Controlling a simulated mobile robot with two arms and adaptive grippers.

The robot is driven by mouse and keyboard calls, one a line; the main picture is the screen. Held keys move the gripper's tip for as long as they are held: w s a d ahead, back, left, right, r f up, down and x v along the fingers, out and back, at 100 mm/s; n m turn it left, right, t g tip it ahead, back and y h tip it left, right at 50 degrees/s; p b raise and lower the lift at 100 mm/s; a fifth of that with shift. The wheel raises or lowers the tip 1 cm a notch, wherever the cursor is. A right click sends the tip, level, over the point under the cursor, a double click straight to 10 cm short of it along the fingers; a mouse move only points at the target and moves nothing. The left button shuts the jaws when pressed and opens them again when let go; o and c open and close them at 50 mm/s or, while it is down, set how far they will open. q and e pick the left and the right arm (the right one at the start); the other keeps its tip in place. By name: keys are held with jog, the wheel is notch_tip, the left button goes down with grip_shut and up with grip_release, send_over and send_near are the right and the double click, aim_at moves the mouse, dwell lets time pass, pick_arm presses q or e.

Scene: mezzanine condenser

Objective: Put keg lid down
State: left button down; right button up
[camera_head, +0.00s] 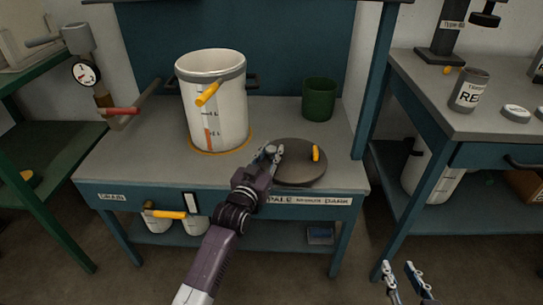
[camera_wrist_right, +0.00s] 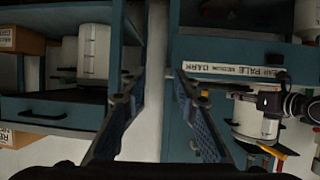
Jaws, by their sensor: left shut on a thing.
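The keg lid (camera_head: 300,168) is a round, dark grey-brown disc with a small yellow handle, lying flat at the front right of the bench top. I cannot tell whether its whole underside touches the bench. My left gripper (camera_head: 271,153) is shut on the lid's left edge. The white keg (camera_head: 217,110) stands upright and open-topped behind and left of the lid, with a yellow handle on its front. My right gripper (camera_head: 407,268) is open and empty, low in front of the gap between benches; its fingers also show spread in the right wrist view (camera_wrist_right: 158,98).
The grey bench top (camera_head: 120,158) has free room left of the keg. A green cup (camera_head: 319,99) stands behind the lid. A red-handled pipe (camera_head: 122,111) juts over the bench's left side. A labelled can (camera_head: 469,92) stands on the right bench.

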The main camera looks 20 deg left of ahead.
pick_arm(q)
jog(key=shift+f, duration=0.3)
pick_arm(e)
jog(key=shift+w+a+r+t, duration=0.15)
jog(key=shift+w+r+t, duration=0.25)
jog(key=shift+r, duration=0.35)
pick_arm(q)
jog(key=shift+f, duration=0.1)
jog(key=c, duration=1.7)
grip_release()
